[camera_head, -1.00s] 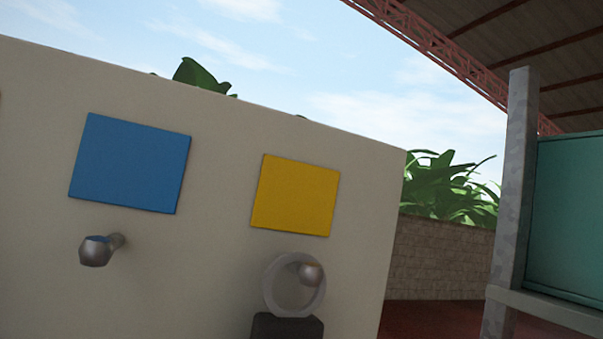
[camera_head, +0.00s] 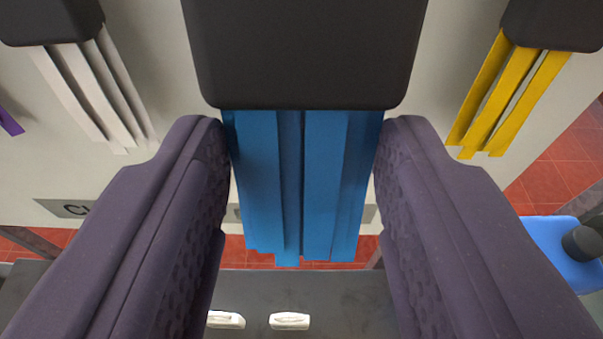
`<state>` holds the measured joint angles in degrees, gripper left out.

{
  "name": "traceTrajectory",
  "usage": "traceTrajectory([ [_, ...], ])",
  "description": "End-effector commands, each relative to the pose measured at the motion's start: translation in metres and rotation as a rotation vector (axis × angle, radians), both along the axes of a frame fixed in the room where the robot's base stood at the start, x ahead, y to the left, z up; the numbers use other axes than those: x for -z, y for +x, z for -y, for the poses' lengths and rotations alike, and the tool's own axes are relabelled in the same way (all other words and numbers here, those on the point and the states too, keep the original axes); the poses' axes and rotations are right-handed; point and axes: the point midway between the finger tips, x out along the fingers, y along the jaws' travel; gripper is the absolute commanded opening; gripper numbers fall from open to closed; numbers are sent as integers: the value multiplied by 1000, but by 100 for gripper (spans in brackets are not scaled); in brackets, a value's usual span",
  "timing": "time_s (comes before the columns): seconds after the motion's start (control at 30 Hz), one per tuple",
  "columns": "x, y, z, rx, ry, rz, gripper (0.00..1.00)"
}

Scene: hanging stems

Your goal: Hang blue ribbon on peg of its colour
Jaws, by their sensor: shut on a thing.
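The blue ribbon (camera_head: 262,185) hangs in several strips from a black block (camera_head: 305,55) at the top centre. My gripper (camera_head: 303,140) has its two dark purple fingers on either side of the ribbon and is shut on it just below the block. The strips hang down between the fingers with free lower ends. The blue colour plate and its peg do not show now. Any ring above the black block is out of frame.
A white ribbon (camera_head: 92,95) hangs from a black block at left, and a yellow ribbon (camera_head: 505,100) from another at right. A purple ribbon (camera_head: 8,122) shows at the left edge. Behind is a pale panel, with red tiled floor (camera_head: 565,160) beyond.

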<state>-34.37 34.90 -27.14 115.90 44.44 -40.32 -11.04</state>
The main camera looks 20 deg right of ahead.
Motion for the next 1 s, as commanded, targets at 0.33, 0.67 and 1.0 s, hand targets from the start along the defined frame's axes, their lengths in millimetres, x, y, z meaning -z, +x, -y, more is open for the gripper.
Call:
traceTrajectory([
  [0.33,2,24,10,1,-1,2,18],
  [0.67,8,43,19,1,0,0,18],
  [1.0,13,50,21,0,-1,0,18],
])
